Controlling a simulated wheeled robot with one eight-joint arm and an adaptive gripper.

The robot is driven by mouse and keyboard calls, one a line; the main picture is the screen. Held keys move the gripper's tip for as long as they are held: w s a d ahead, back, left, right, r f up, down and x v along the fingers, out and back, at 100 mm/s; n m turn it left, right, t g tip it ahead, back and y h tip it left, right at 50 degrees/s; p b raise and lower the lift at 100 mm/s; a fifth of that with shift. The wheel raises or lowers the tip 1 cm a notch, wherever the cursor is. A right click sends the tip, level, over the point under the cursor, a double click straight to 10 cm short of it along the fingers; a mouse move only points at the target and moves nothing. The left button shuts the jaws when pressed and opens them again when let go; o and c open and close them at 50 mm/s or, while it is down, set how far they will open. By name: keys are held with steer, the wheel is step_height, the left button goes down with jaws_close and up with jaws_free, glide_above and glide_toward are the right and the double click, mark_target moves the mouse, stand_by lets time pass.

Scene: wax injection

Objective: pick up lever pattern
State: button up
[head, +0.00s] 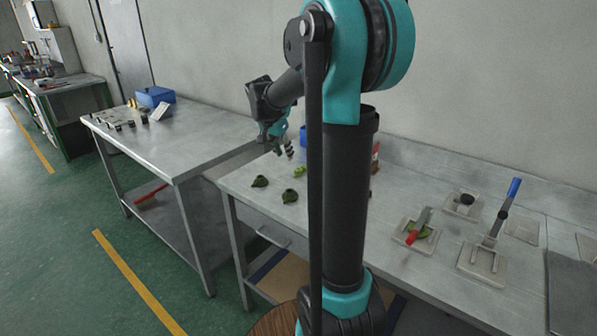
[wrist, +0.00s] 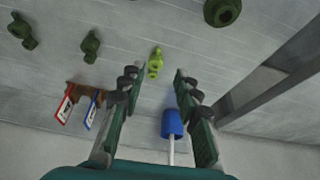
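A small yellow-green pattern (head: 299,171), which looks like the lever pattern, lies on the right-hand workbench. In the wrist view the yellow-green pattern (wrist: 155,63) lies on the bench, in line with the gap between my fingers and beyond their tips. My gripper (head: 287,149) hangs above the bench, apart from the pattern. In the wrist view my gripper (wrist: 155,74) is open, with nothing between its fingers. Dark green pieces (head: 260,181) lie nearby on the bench; one also shows in the wrist view (wrist: 90,46).
A blue-headed tool (wrist: 172,124) and red and blue cards in a holder (wrist: 84,92) are close to my fingers in the wrist view. Plates with tools (head: 412,235) and a blue-handled press (head: 485,258) are at the right. Another table (head: 190,145) stands at the left.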

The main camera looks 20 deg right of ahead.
glide_toward(294, 175)
step_height(294, 175, down, 2)
steer(key=shift+w+d+f, duration=0.1)
steer(key=shift+d+x, duration=0.15)
steer(key=shift+x, duration=1.15)
steer(key=shift+d+x, duration=0.1)
steer(key=shift+x, duration=1.25)
steer(key=shift+w, duration=0.15)
jaws_close()
